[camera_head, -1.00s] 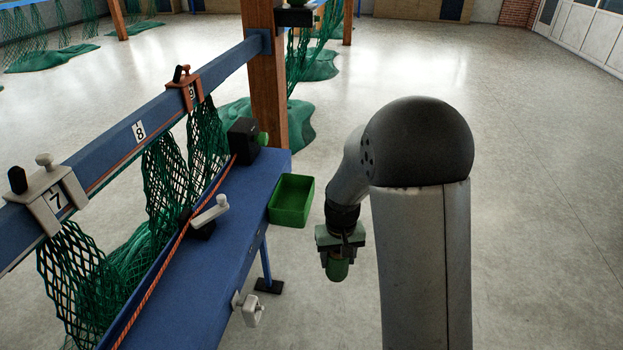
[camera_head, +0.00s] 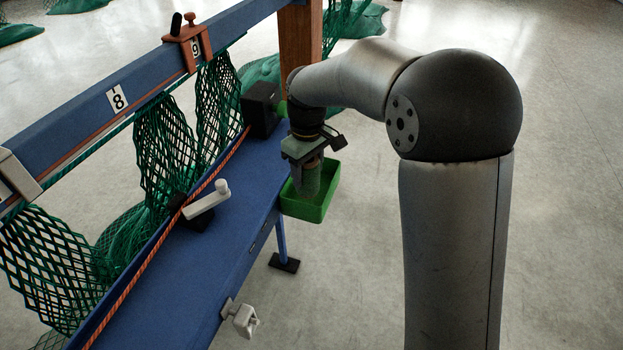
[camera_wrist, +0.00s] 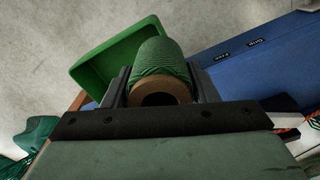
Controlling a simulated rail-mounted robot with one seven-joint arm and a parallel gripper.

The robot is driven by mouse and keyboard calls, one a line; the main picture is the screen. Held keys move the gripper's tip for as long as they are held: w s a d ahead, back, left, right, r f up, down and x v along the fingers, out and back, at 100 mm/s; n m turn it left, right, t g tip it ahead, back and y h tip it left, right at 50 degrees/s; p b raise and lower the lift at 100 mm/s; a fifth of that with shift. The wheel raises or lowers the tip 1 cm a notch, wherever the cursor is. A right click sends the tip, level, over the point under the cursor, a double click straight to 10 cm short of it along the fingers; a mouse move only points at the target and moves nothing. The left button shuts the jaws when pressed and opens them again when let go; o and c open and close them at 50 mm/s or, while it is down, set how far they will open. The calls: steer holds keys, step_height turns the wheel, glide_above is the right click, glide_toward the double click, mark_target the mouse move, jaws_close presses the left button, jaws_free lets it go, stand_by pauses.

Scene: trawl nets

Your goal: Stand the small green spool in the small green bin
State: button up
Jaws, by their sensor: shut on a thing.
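My gripper (camera_head: 308,172) is shut on the small green spool (camera_head: 313,181), which hangs upright below it. In the wrist view the spool (camera_wrist: 160,72) sits between the two fingers, with its brown core end facing the camera. The small green bin (camera_head: 315,213) is fixed at the right edge of the blue bench. In the head view the spool is over or just inside the bin; I cannot tell its exact height. In the wrist view the bin (camera_wrist: 92,68) shows behind and to the left of the spool, partly hidden by it.
The blue bench (camera_head: 170,275) carries a white-handled lever (camera_head: 207,199) and a black block (camera_head: 261,108). Green netting (camera_head: 165,150) hangs from the blue rail at left. A wooden post (camera_head: 300,45) stands behind the bin. Open floor lies to the right.

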steer(key=shift+w+d+f+p, duration=0.1)
steer(key=shift+w+f+p, duration=0.15)
steer(key=shift+w+f, duration=1.35)
steer(key=shift+w+d+f+p, duration=0.1)
steer(key=shift+w+f+p, duration=0.2)
steer(key=shift+w+f, duration=1.3)
steer(key=shift+w+d+f+p, duration=0.1)
steer(key=shift+w+f+p, duration=0.15)
steer(key=shift+w+f, duration=1.35)
steer(key=shift+s+f, duration=0.5)
steer(key=shift+f, duration=0.05)
steer(key=shift+f, duration=0.15)
steer(key=o, duration=1)
